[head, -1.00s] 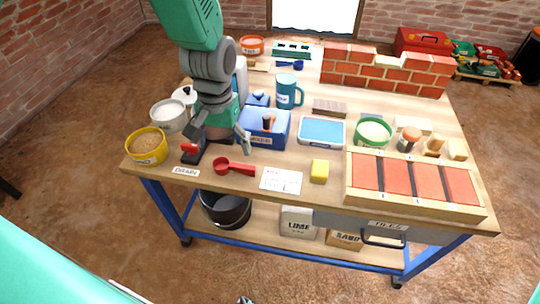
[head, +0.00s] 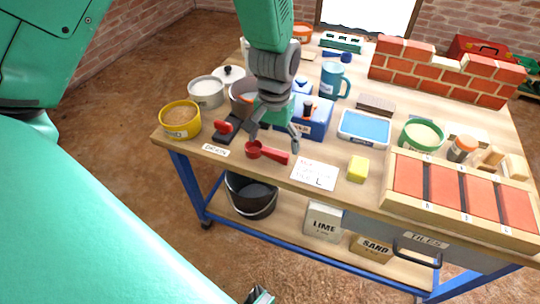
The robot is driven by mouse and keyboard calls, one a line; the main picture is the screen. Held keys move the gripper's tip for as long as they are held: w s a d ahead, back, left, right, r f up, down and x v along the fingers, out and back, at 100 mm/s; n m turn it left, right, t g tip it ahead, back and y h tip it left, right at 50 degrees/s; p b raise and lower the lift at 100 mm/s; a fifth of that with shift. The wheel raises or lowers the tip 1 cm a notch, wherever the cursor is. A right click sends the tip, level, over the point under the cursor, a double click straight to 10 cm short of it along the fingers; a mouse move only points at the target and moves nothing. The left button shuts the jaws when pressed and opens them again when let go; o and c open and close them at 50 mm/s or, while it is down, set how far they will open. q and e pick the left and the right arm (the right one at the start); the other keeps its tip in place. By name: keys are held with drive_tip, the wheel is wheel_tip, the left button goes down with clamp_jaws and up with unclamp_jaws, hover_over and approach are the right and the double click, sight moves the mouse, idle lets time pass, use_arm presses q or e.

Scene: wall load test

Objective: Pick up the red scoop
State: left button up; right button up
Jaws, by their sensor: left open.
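The red scoop (head: 277,154) lies near the front edge of the workbench, its round bowl to the left and its handle pointing right. My left gripper (head: 274,142) hangs just above and behind it with fingers apart and nothing between them. One fingertip shows near the bowl and the other near the handle end. I cannot tell whether either touches the scoop.
A yellow tub (head: 180,120) and a dark tool with a red knob (head: 223,127) are left of the scoop. A paper card (head: 314,174) and a yellow sponge (head: 358,169) are to its right. A blue box (head: 318,122) stands close behind the gripper.

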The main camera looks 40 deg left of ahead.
sight(274, 150)
use_arm(q)
wheel_tip(274, 150, down, 4)
drive_tip(key=shift+r+b, duration=0.2)
drive_tip(key=shift+b, duration=0.45)
drive_tip(key=shift+r, duration=0.15)
drive_tip(key=c, duration=0.9)
drive_tip(key=shift+c, duration=0.2)
wheel_tip(274, 150, up, 10)
drive_tip(key=p, duration=0.4)
